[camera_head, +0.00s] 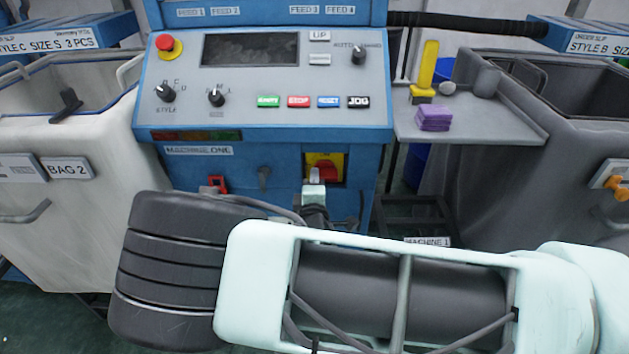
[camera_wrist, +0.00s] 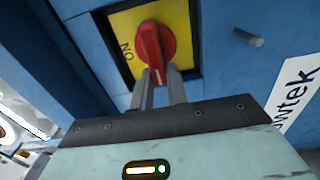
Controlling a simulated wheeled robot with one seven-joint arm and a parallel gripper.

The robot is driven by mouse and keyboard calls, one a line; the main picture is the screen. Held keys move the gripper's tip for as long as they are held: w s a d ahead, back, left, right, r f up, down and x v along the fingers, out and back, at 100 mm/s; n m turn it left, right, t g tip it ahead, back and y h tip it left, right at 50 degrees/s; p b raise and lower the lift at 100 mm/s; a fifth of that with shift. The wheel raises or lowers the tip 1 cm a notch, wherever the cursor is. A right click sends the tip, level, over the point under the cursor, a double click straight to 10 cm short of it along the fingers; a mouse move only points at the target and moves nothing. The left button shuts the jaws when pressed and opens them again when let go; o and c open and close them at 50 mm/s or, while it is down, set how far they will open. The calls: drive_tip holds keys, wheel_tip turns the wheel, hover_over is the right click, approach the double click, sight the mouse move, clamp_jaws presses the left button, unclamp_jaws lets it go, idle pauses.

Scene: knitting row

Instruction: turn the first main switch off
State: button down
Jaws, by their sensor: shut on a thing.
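The main switch is a red rotary knob (camera_wrist: 152,50) on a yellow plate (camera_wrist: 184,24), set in the blue front of machine one. The word ON shows at the left of the plate in the wrist view. In the head view the red knob (camera_head: 327,170) is below the control panel, partly hidden by my wrist. My gripper (camera_wrist: 162,78) is at the knob, its two fingers shut on the lower part of it. The fingertips are partly hidden behind the knob. The far side of the plate and any OFF mark cannot be made out.
A grey bolt (camera_wrist: 248,38) sticks out right of the switch. A red part (camera_head: 216,185) and a dark handle (camera_head: 264,177) are left of it. The control panel (camera_head: 270,85) is above. Bins stand on both sides.

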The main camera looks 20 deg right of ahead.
idle(0.5)
drive_tip(key=c, duration=1.4)
unclamp_jaws()
drive_tip(key=v, duration=1.7)
drive_tip(key=shift+s+a, duration=0.1)
drive_tip(key=shift+s, duration=0.1)
